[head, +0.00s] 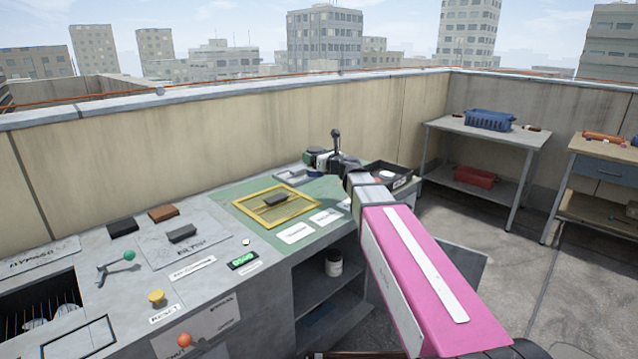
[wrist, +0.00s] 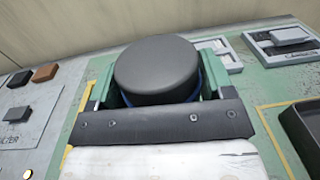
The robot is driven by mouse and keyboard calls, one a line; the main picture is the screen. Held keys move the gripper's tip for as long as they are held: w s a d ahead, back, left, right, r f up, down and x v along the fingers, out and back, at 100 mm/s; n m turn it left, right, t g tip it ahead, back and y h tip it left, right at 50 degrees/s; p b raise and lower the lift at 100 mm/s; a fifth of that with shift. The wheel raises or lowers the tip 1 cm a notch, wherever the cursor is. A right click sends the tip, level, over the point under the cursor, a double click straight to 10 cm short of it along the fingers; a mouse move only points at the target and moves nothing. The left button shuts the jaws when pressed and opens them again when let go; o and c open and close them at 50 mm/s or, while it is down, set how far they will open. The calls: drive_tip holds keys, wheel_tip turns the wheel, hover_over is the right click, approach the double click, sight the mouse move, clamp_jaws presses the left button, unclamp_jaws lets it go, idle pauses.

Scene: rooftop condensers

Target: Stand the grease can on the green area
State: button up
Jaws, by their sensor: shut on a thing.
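My gripper (wrist: 150,92) is shut on a round thing with a wide black top and a strip of blue below it, which I take to be the grease can (wrist: 157,66). Its green fingers press on both sides of it. In the head view my gripper (head: 318,158) is at the far side of the bench, over the back of the green area (head: 288,238); I cannot make out the can there. The green area also shows in the wrist view (wrist: 272,78). The can's base is hidden, so I cannot tell whether it touches the surface.
A yellow-framed panel (head: 247,209) with a dark block lies on the green area. A grey tray (head: 291,176) and a dark bin (head: 400,181) are near the gripper. A white jar (head: 333,263) stands on the shelf below. The wall (head: 210,150) rises behind the bench.

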drive_tip(key=shift+w+d+f, duration=0.95)
drive_tip(key=shift+w+f, duration=0.65)
drive_tip(key=shift+f, duration=0.15)
drive_tip(key=shift+w+d+f, duration=0.9)
drive_tip(key=shift+w+f, duration=0.7)
drive_tip(key=shift+f, duration=0.2)
drive_tip(key=shift+w+d+f, duration=0.95)
drive_tip(key=shift+w+f, duration=0.65)
drive_tip(key=shift+f, duration=0.15)
drive_tip(key=shift+f, duration=0.15)
drive_tip(key=o, duration=1.1)
drive_tip(key=v, duration=1.2)
